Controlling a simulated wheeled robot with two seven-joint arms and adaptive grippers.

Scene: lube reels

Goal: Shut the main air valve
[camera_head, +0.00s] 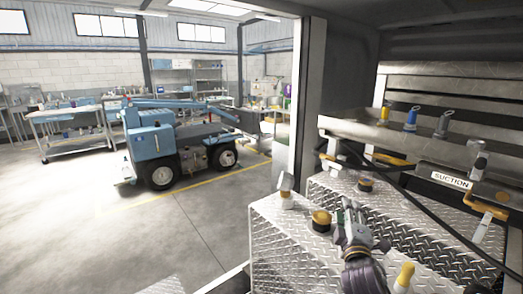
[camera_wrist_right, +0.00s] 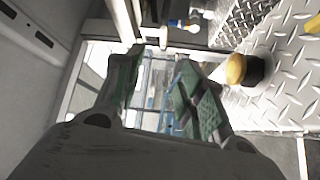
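My right gripper (camera_head: 351,208) is over the diamond-plate top (camera_head: 290,240), just right of a yellow-capped fitting (camera_head: 321,220). In the right wrist view my right gripper (camera_wrist_right: 160,58) has its green-padded fingers apart, with nothing held between them. The yellow-capped fitting (camera_wrist_right: 236,69) shows there right of the fingers, apart from them. Yellow-handled valves are on the piping to the right: one with a yellow lever (camera_head: 390,159) and one below the SUCTION label (camera_head: 487,208). I cannot tell which valve is the main air valve. My left gripper is not in view.
A metal shelf (camera_head: 395,135) with a blue fitting (camera_head: 411,118) and a grey fitting (camera_head: 443,124) stands behind. Black hoses (camera_head: 440,225) cross the right side. A yellow-topped post (camera_head: 404,276) stands close by. A blue vehicle (camera_head: 175,145) is on the open floor outside.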

